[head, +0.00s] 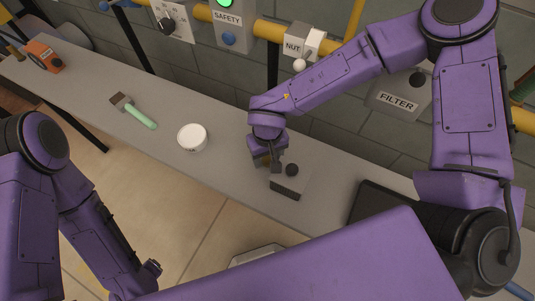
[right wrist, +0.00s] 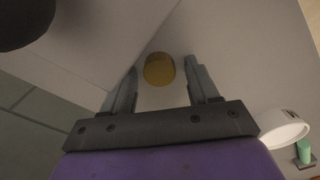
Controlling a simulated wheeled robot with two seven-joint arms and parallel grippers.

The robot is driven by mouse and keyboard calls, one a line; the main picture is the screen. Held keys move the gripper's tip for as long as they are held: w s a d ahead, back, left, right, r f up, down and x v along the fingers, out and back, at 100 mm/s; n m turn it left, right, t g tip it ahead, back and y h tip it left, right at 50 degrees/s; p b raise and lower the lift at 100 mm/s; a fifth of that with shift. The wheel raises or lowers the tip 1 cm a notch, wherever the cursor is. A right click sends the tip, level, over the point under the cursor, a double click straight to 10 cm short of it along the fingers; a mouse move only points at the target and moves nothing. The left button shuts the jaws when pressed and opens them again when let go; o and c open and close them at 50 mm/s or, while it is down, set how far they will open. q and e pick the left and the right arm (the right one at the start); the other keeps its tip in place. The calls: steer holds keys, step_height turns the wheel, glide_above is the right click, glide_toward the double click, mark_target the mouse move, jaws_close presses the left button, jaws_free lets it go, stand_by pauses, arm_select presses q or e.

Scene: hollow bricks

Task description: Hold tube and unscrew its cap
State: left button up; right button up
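A tube (right wrist: 161,98) with a yellow-brown cap (right wrist: 159,69) shows in the right wrist view, between the two fingers of my right gripper (right wrist: 163,88). The fingers are spread, with a gap on each side of the tube. In the head view my right gripper (head: 267,158) is low over the table, just behind a grey box with a black knob (head: 290,180), and mostly hides the tube. My left arm comes in at the left and runs down to the bottom edge. Its gripper fingers cannot be seen.
A white round container (head: 192,138), a green-handled brush or scraper (head: 133,111) and an orange device (head: 43,56) lie farther left on the grey table (head: 232,150). Wall-mounted boxes labelled NUT (head: 299,48) and FILTER (head: 398,102) stand behind. The table between the container and brush is clear.

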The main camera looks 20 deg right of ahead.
mark_target(267, 158)
step_height(267, 158, up, 12)
steer(key=shift+r+p, duration=0.15)
steer(key=shift+p, duration=0.25)
